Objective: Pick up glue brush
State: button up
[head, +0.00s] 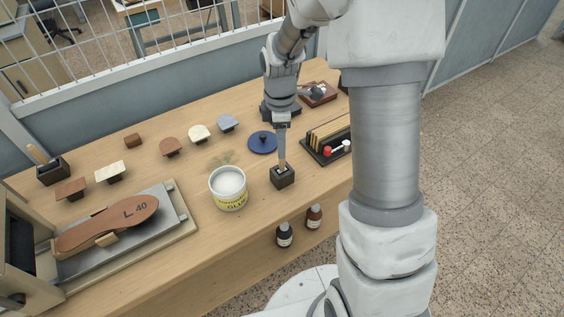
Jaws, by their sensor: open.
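A brush with a light wooden handle (283,167) stands upright in a small dark block holder (283,180) near the middle of the bench, just right of the glue tub. I take it to be the glue brush; its bristles are hidden in the holder. My gripper (282,156) points straight down right over this brush, its fingers at the top of the handle. The fingers look narrow from here, and whether they straddle the handle or touch it I cannot tell. My gripper is open.
The open white glue tub (229,201) stands close left of the holder, and a blue lid (263,142) lies behind. Two small bottles (285,236) are in front. A dark rack (327,150) is at right. Another handle (37,154) stands in a dark box at far left.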

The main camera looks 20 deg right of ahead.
send_over(282, 170)
jog(key=f, duration=0.5)
jog(key=shift+w+p, duration=0.4)
jog(key=shift+d, duration=0.1)
grip_shut()
